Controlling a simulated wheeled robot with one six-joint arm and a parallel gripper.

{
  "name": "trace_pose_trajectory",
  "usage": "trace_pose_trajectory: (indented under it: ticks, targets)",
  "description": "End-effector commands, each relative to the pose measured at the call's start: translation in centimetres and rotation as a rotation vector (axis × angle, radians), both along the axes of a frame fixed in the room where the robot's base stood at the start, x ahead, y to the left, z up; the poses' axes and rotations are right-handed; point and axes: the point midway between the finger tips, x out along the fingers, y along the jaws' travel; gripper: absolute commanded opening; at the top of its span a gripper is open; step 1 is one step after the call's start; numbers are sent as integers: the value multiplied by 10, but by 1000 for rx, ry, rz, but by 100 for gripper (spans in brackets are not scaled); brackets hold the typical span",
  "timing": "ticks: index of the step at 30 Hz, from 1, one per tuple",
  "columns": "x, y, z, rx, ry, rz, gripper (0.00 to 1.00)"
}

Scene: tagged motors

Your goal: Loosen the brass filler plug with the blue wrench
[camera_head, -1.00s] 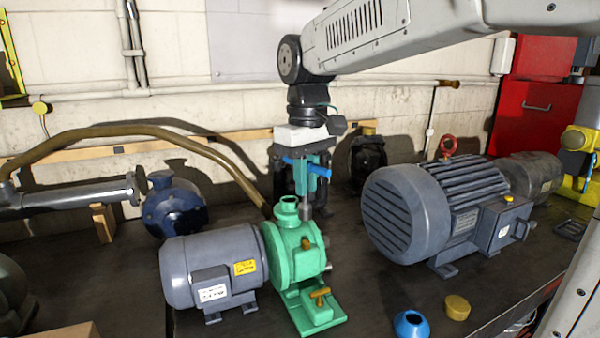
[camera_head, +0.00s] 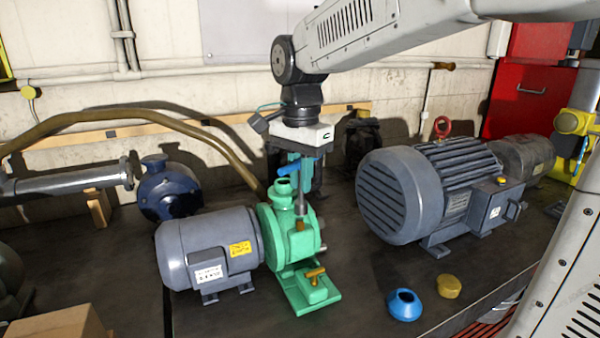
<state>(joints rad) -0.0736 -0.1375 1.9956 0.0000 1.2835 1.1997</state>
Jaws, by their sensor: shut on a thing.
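My gripper (camera_head: 302,172) is shut on the blue wrench (camera_head: 289,168), which has a blue cross handle and a grey shaft pointing down. The shaft's lower end is right at the brass filler plug (camera_head: 299,226) on the green pump (camera_head: 279,231). I cannot tell whether the socket is seated around the plug or only just above it. Part of the wrench is hidden by the gripper. The green pump is joined to a grey motor (camera_head: 207,245) on its left. A second brass fitting (camera_head: 315,275) sits on the pump's foot.
A large grey motor (camera_head: 402,195) stands to the right. A blue ring (camera_head: 405,304) and a brass cap (camera_head: 449,286) lie on the dark bench (camera_head: 370,270) at front right. A brown hose (camera_head: 130,118) arches behind left. A cardboard box (camera_head: 62,322) is at front left.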

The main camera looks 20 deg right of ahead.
Motion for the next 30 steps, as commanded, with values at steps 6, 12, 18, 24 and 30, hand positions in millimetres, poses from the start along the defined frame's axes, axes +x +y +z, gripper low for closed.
trace_pose_trajectory:
  ticks: [6,12,18,24,30]
  targets:
    - [0,0,-4,0,1,-340,0]
    - [0,0,-8,0,0,-646,0]
    - [0,0,-10,0,0,-868,0]
    - [0,0,-11,0,-1,-961,0]
    - [0,0,-11,0,0,-971,0]
